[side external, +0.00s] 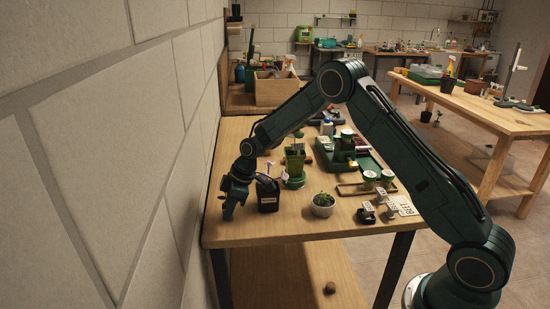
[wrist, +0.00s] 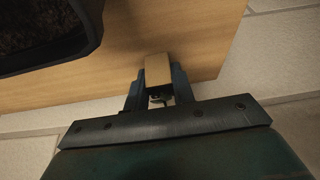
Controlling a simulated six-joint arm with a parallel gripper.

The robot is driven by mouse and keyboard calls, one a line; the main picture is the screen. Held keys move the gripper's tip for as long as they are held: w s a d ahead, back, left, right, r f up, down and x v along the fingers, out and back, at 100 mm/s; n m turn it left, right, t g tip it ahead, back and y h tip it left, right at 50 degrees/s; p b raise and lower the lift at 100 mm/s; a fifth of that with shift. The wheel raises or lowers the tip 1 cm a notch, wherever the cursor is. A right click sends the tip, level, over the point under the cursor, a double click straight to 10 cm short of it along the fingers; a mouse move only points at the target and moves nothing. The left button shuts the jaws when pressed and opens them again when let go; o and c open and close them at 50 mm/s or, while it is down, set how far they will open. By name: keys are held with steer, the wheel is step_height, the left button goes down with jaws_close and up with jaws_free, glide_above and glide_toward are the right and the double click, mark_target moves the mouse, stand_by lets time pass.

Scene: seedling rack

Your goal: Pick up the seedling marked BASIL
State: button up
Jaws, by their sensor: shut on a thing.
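My gripper (side external: 229,212) is low at the table's left front edge, left of a black pot (side external: 268,196). In the wrist view my gripper (wrist: 158,84) is shut on a small tan block-like thing (wrist: 158,68). Its far side and what it belongs to I cannot tell. The black pot's rim also shows in the wrist view (wrist: 60,62), with dark soil inside, apart from the jaws. A green pot with a seedling (side external: 295,158) stands behind the black pot. A white pot with a small leafy plant (side external: 322,205) stands to its right. I cannot read BASIL on any of them.
Small labelled stands (side external: 368,212) and a lettered card (side external: 403,206) are at the table's right front. A wooden box (side external: 275,90) is farther back. The wall is close on the left.

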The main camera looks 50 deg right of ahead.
step_height(320, 180, up, 20)
stand_by(0.9)
stand_by(0.4)
